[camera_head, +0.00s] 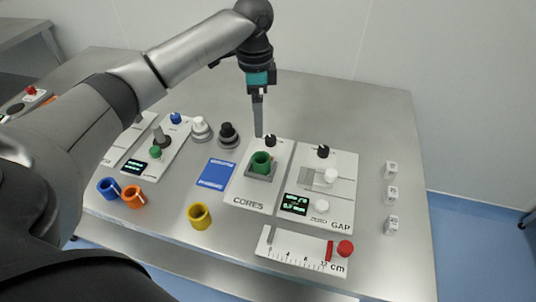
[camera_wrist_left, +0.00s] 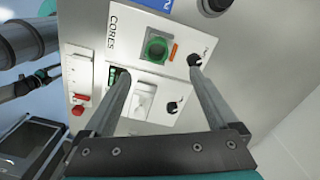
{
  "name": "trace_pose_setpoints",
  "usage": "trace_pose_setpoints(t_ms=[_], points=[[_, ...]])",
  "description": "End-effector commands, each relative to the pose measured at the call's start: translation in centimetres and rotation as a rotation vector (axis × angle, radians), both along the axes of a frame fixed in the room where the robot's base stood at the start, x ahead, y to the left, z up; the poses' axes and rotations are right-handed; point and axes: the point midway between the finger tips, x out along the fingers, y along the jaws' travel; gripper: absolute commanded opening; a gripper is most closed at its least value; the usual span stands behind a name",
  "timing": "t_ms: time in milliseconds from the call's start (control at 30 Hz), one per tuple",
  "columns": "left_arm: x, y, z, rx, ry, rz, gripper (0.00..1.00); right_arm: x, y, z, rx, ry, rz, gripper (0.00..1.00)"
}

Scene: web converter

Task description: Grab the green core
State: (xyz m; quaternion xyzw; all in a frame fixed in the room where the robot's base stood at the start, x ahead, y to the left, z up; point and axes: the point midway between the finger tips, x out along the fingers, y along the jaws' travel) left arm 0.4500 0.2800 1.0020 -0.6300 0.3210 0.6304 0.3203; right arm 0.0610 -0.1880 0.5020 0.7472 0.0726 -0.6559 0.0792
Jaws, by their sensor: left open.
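The green core (camera_head: 262,163) is a short hollow cylinder. It stands upright in a grey square holder on the white CORES panel (camera_head: 249,203). In the left wrist view the green core (camera_wrist_left: 157,47) shows as a ring, seen from above. My left gripper (camera_head: 258,134) points down near the far edge of the CORES panel, behind the core and apart from it. The wrist view shows its two fingers (camera_wrist_left: 158,74) spread wide with nothing between them.
A blue core (camera_head: 108,188), an orange core (camera_head: 133,197) and a yellow core (camera_head: 199,216) stand at the front left. Black knobs stand near the gripper. The GAP panel (camera_head: 340,214) is right of the CORES panel.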

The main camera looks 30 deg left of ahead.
Motion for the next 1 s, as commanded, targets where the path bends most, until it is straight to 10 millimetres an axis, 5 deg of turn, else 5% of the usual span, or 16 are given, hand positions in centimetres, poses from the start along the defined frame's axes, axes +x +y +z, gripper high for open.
trace_pose_setpoints(t_ms=[300, 733, 1000], points=[[-0.1, -0.1, -6.8, 0.001, 0.005, 0.0, 0.93, -3.9, -0.1, -2.1, -0.003, 0.061, 0.001, 0.71], [-0.1, -0.2, -10.5, 0.0, 0.001, -0.001, 0.93, -2.2, 0.0, -3.0, 0.0, 0.033, 0.001, 0.71], [-0.2, -0.5, -14.4, 0.002, 0.002, -0.001, 0.93, -2.2, 0.0, -4.4, 0.0, 0.033, 0.0, 0.71]])
